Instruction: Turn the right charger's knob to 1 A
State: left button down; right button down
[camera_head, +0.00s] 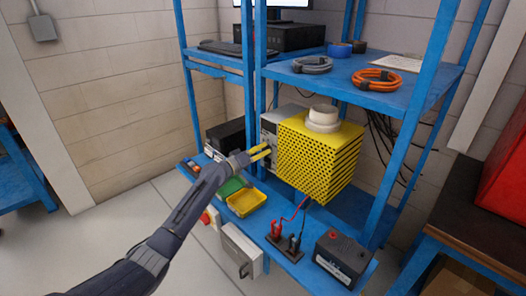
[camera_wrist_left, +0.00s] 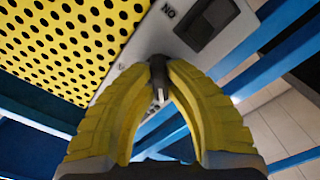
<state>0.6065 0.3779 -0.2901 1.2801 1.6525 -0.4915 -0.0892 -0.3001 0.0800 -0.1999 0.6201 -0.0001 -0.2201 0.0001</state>
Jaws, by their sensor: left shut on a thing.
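The charger with a yellow perforated housing (camera_head: 318,160) stands on the blue shelf, and its housing (camera_wrist_left: 65,40) fills the upper left of the left wrist view. Its grey panel (camera_wrist_left: 150,40) carries a dark knob (camera_wrist_left: 158,72) with a pale mark at its end. My left gripper (camera_head: 264,152) is at the panel side of the charger. In the wrist view its yellow fingers (camera_wrist_left: 160,85) are closed around the knob. The fingers cover part of the panel, and no 1 A marking is readable. My right gripper is not in view.
A black rocker switch (camera_wrist_left: 210,22) is beside the knob. A white roll (camera_head: 323,118) sits on the housing. A yellow tray (camera_head: 246,202), red and black clamps (camera_head: 284,240) and a dark battery (camera_head: 341,258) stand on the lower shelf. Blue posts (camera_head: 260,60) frame the rack.

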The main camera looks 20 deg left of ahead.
pick_arm(q)
jog(key=shift+r, duration=0.1)
dwell(0.3)
jog(key=c, duration=1.4)
grip_release()
jog(key=v, duration=1.2)
